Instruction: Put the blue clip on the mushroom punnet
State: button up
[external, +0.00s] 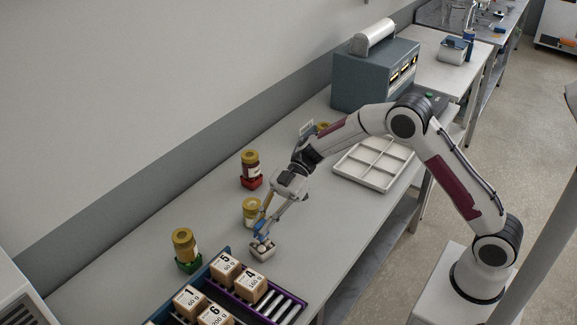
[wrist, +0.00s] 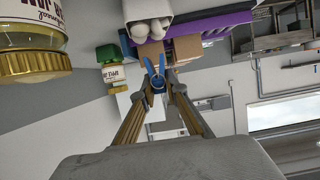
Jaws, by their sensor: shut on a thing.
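The blue clip (wrist: 157,72) is between my gripper's fingertips (wrist: 160,84) in the wrist view, its two prongs pointing away from the gripper. In the external view the clip (external: 258,235) shows as a small blue patch at the end of my gripper (external: 260,230), which is shut on it. The mushroom punnet (external: 262,254) is a small pale box on the table just below the clip. Its white mushrooms show in the wrist view, with the punnet (wrist: 133,12) at the top. I cannot tell whether clip and punnet touch.
A jar with a yellow lid (external: 251,207) stands close behind the gripper. A red-based jar (external: 250,165) and a green-based jar (external: 186,245) stand farther off. A purple and blue rack (external: 285,308) with numbered boxes lies in front. A white divided tray (external: 345,174) is at right.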

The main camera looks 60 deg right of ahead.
jog(key=shift+f, duration=1.55)
jog(key=shift+f, duration=0.1)
jog(key=o, duration=0.8)
jog(key=shift+o, duration=0.2)
jog(key=v, duration=1.2)
